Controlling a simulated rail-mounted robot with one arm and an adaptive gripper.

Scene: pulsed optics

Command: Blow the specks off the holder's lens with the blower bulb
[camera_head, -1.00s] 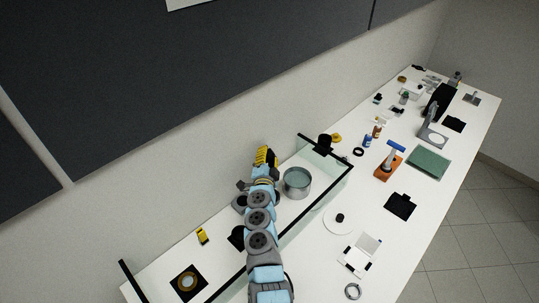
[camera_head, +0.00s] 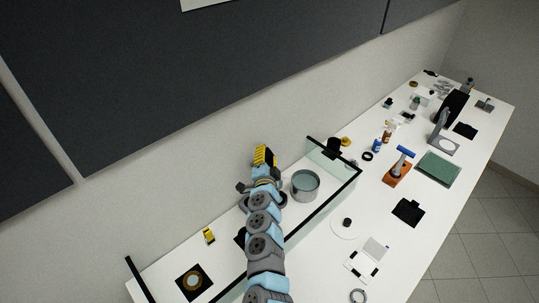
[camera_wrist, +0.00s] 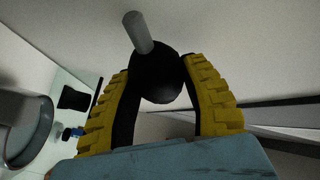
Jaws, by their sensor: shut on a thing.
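My gripper (camera_head: 263,156) is raised near the back wall, to the left of a round grey-rimmed tub. In the wrist view its yellow fingers (camera_wrist: 163,92) are shut on the black blower bulb (camera_wrist: 155,80), whose grey nozzle (camera_wrist: 138,32) points up and away from the palm. The bulb cannot be made out in the head view. I cannot tell for certain which item is the holder with the lens, and no specks can be made out at this size.
The tub (camera_head: 305,186) stands inside a clear-walled, black-edged enclosure (camera_head: 318,208). An orange stand (camera_head: 397,173), a green mat (camera_head: 438,169) and a grey stand (camera_head: 441,135) are on the white table to the right. A small yellow item (camera_head: 208,235) lies at left.

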